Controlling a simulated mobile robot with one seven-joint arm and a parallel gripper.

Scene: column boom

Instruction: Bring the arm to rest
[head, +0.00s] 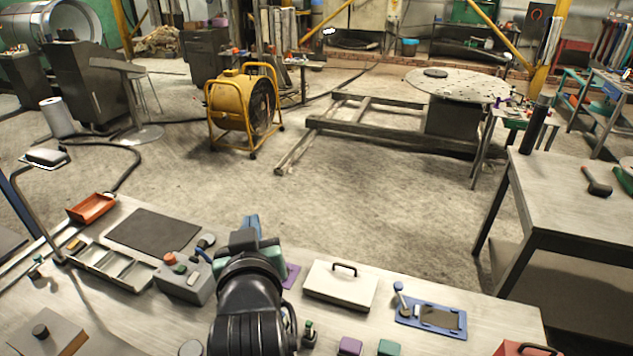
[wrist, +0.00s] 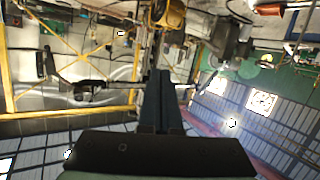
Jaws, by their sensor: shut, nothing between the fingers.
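My arm rises from the near edge of the workbench (head: 450,290) in the head view. My gripper (head: 251,222) is at its far end, above the bench between a grey control box and a white lidded box, and it seems to touch nothing. In the wrist view the two dark blue fingers (wrist: 160,75) lie together, shut and empty. That view shows the hall upside down, with the roof at the bottom, so the gripper points out into the room. My arm hides part of the bench.
The grey control box (head: 187,280) stands left of my arm; the white lidded box (head: 340,285) and a blue fixture (head: 431,317) stand right. A dark mat (head: 153,231) and an orange tray (head: 91,207) lie farther left. Open floor (head: 350,200) lies beyond the bench.

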